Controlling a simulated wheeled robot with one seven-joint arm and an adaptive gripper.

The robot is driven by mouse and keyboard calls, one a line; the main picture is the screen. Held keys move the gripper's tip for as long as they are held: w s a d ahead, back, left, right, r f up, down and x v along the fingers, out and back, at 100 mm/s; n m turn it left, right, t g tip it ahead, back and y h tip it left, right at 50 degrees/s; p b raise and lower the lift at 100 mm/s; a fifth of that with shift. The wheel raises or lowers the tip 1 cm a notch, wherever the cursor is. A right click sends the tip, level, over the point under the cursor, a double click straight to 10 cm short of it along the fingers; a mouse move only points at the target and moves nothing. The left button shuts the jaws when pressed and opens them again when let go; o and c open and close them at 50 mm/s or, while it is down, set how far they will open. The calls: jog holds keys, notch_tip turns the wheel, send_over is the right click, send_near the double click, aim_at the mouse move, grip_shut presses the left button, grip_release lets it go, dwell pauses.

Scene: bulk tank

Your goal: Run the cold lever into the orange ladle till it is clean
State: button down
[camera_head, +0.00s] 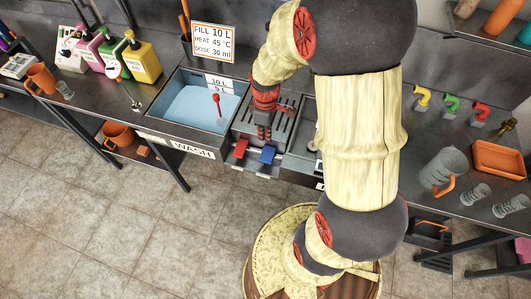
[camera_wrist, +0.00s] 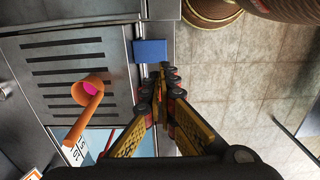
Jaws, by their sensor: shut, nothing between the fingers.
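The blue lever (camera_head: 267,155) is on the front edge of the counter, beside a red lever (camera_head: 240,149). The blue lever also shows in the wrist view (camera_wrist: 150,50), just beyond my fingertips; I cannot tell whether they touch it. The orange ladle (camera_wrist: 76,132) is over the slotted drain plate in the wrist view, with something pink in its bowl. In the head view the ladle is not clearly seen behind my arm. My gripper (camera_head: 263,136) is above the drain area, pointing down, shut and empty; its fingers also show in the wrist view (camera_wrist: 165,80).
The wash basin (camera_head: 170,118) with pale blue water lies left of the drain plate (camera_head: 243,128). Colored bottles (camera_head: 143,60) and an orange mug (camera_head: 41,77) stand at left. A grey jug (camera_head: 445,168), glasses and an orange tray (camera_head: 497,158) are at right.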

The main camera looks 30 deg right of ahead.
aim_at(265, 161)
notch_tip(265, 161, down, 14)
jog(key=b, duration=0.3)
dwell(0.4)
jog(key=shift+s+a+f, duration=0.25)
jog(key=shift+a+f, duration=0.05)
jog(key=shift+f, duration=0.45)
jog(key=shift+s+a+f, duration=0.2)
jog(key=shift+a+f, duration=0.05)
jog(key=shift+f, duration=0.45)
dwell(5.2)
